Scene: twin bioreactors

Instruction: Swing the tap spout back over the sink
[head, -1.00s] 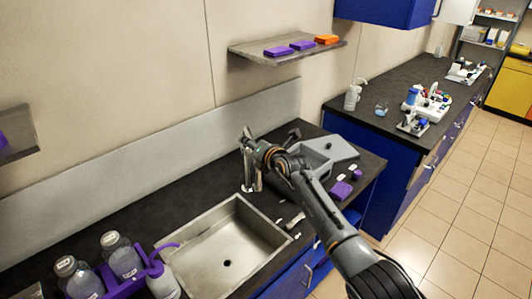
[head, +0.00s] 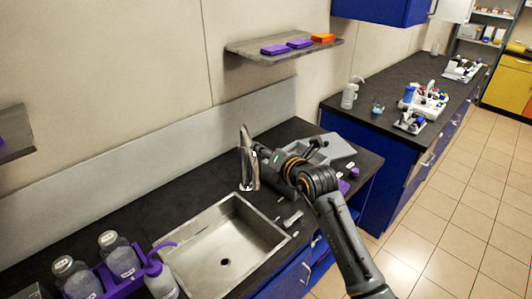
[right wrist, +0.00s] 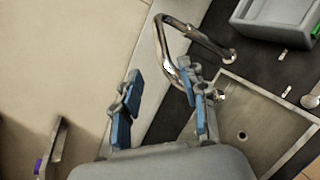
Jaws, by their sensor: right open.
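The metal tap (head: 247,165) stands at the back corner of the sink (head: 193,243). In the right wrist view its curved spout (right wrist: 165,45) arches past the tip of one blue-padded finger. The spout lies over the dark counter beside the sink (right wrist: 262,112), not over the basin. My right gripper (right wrist: 162,88) is open, its two fingers wide apart. The spout is close to the right-hand finger; I cannot tell whether they touch. In the head view my right gripper (head: 262,160) is beside the tap, partly hidden by its own wrist. My left gripper is not in view.
A grey tray (right wrist: 275,22) stands on the counter to the right of the tap. A purple rack (head: 122,288) with bottles is left of the sink. A shelf (head: 285,50) with purple and orange boxes hangs above. The wall is close behind the tap.

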